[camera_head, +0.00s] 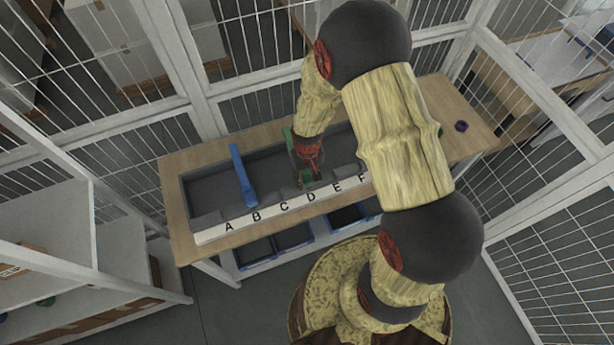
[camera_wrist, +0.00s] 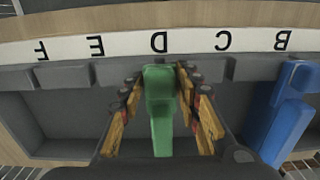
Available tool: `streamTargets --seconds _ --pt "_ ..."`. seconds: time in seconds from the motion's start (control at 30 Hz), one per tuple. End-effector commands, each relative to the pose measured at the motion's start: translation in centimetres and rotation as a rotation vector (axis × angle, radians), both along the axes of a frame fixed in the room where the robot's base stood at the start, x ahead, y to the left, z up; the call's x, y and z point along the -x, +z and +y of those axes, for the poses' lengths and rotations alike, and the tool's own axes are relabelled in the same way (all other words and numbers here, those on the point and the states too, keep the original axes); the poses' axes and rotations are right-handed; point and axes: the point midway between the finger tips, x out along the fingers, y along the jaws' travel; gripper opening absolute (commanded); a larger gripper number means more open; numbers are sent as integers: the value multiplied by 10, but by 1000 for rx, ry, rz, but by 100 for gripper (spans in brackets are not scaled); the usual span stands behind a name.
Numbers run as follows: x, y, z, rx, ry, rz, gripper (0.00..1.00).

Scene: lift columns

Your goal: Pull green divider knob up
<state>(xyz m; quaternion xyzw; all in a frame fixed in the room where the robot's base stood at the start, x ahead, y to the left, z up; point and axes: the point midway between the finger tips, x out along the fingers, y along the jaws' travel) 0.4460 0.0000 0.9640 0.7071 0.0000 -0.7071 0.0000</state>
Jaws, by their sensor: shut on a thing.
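The green divider (camera_wrist: 160,132) stands in the grey tray in the wooden table, near the letter D. In the wrist view its green knob (camera_wrist: 159,78) lies between the fingers of my gripper (camera_wrist: 160,95), which is shut on it. In the head view my gripper (camera_head: 308,172) is over the tray, and only bits of the green divider (camera_head: 288,138) show behind it and at its side. Whether the divider is raised off the tray floor cannot be told.
A blue divider (camera_head: 241,176) stands left of the green one, near A and B. A white strip lettered A to F (camera_head: 240,224) runs along the tray's front edge. Blue bins (camera_head: 257,252) sit below. A small purple object (camera_head: 461,126) lies at the table's right. Mesh fencing surrounds the table.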

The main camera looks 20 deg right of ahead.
Motion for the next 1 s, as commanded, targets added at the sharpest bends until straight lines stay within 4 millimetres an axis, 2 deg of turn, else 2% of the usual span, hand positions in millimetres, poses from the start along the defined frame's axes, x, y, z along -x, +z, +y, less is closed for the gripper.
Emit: streamTargets --seconds 0.4,0.83,0.9,1.0 --pt "0 1 0 0 0 0 17" --pt "-1 14 0 0 0 -3 17" --pt "-1 16 0 0 0 -3 11" --pt "-1 18 0 0 0 -3 11"
